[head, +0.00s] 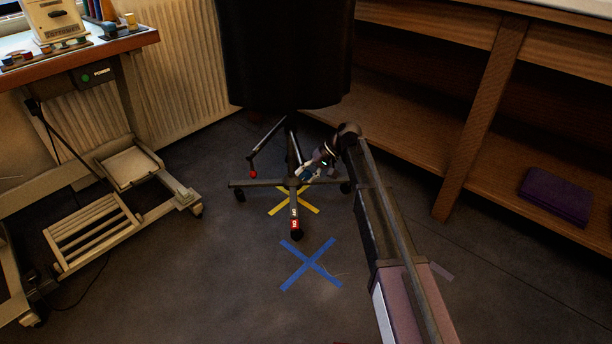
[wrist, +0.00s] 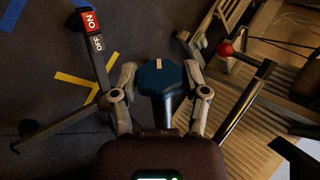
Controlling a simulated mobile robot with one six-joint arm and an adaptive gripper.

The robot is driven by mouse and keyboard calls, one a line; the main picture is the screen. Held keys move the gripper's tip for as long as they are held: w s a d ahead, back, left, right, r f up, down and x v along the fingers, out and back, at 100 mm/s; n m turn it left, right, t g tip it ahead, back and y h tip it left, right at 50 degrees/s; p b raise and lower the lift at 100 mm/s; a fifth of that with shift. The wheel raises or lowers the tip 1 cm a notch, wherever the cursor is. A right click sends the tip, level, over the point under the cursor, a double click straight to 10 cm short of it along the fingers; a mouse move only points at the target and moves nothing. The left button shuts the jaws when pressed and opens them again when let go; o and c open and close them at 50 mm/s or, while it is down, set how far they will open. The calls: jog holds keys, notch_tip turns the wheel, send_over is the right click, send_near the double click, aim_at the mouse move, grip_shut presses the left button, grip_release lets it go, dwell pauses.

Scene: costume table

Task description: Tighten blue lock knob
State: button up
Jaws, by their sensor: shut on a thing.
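A blue lobed knob (wrist: 153,77) with a pale stripe on top sits at the middle of the wrist view. The fingers of my gripper (wrist: 162,80) stand on either side of it and are shut on it. In the head view my gripper (head: 313,168) is low beside the column of a black chair (head: 287,55), above its legs. The knob is small and mostly hidden there. A chair leg carries a red and white ON/OFF label (head: 294,220), also seen in the wrist view (wrist: 93,30).
A lever with a red ball (head: 253,174) slants out from the chair column. Yellow tape (head: 308,203) and a blue tape cross (head: 311,264) mark the dark floor. A wooden shelf (head: 470,130) stands right, a cream treadle frame (head: 110,205) left. A purple folded item (head: 555,195) lies on the shelf.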

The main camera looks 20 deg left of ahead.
jog(key=o, duration=1.1)
jog(key=shift+r+h+p, duration=0.1)
jog(key=shift+h+p, duration=0.3)
jog(key=shift+p, duration=0.1)
jog(key=shift+a+t+h+p, duration=0.1)
jog(key=shift+t+h+p, duration=0.5)
jog(key=shift+p, duration=0.15)
jog(key=shift+t+h+p, duration=1.4)
jog(key=shift+h, duration=1)
notch_tip(320, 180, up, 14)
jog(key=d+p, duration=0.1)
jog(key=p, duration=1.3)
jog(key=shift+s+d+r+m+t+h+p, duration=0.15)
jog(key=shift+d+r+m+p, duration=0.75)
jog(key=shift+d+r+p, duration=1.25)
jog(key=shift+s+d+r+m+t+h+p, duration=0.1)
jog(key=shift+s+d+r+m+p, duration=0.2)
jog(key=shift+d+r+m+p, duration=1.2)
jog(key=shift+s+d+r+m+t+h+p, duration=0.1)
jog(key=shift+s+d+r+m+h+p, duration=0.15)
jog(key=shift+d+r+p, duration=2.5)
